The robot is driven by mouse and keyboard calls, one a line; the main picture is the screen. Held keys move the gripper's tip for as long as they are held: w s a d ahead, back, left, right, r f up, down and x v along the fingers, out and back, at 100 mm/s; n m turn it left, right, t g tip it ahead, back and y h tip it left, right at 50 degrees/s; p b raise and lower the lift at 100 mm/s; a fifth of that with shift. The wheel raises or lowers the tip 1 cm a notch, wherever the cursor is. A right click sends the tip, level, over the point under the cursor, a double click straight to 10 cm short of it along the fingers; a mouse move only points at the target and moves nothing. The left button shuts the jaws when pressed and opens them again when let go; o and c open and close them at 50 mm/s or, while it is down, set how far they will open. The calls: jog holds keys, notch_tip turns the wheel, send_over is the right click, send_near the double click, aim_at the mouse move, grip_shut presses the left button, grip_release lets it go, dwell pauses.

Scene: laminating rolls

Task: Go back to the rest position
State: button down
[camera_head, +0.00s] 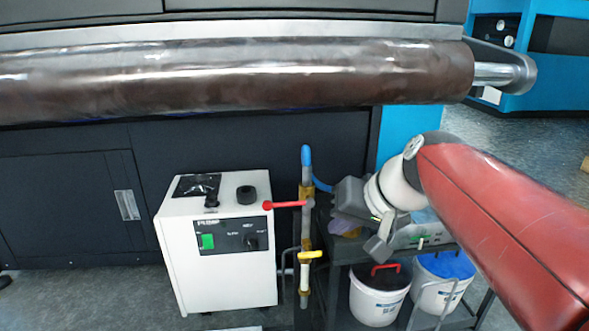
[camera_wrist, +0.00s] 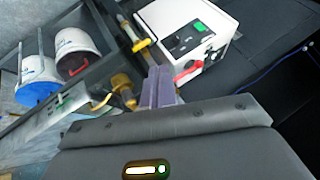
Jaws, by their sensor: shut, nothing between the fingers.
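My gripper (camera_head: 376,244) hangs at the end of the red and white arm, right of centre in the head view. It is above the dark cart, just right of the valve pipe.
A large dark roll (camera_head: 235,75) spans the machine above. The valve pipe (camera_head: 306,215) with red and yellow handles stands close to my gripper. Two white buckets, one with a black lid (camera_head: 378,295) and one with a blue lid (camera_head: 446,266), sit in the cart. Open floor (camera_head: 540,145) lies at the right.

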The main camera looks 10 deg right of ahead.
jog(key=s+f+n+g+h+p, duration=0.1)
jog(key=s+f+h+p, duration=0.3)
jog(key=s, duration=0.9)
jog(key=shift+s+d+f+n+p, duration=0.15)
jog(key=shift+d+f+n+p, duration=0.2)
jog(key=shift+p, duration=0.3)
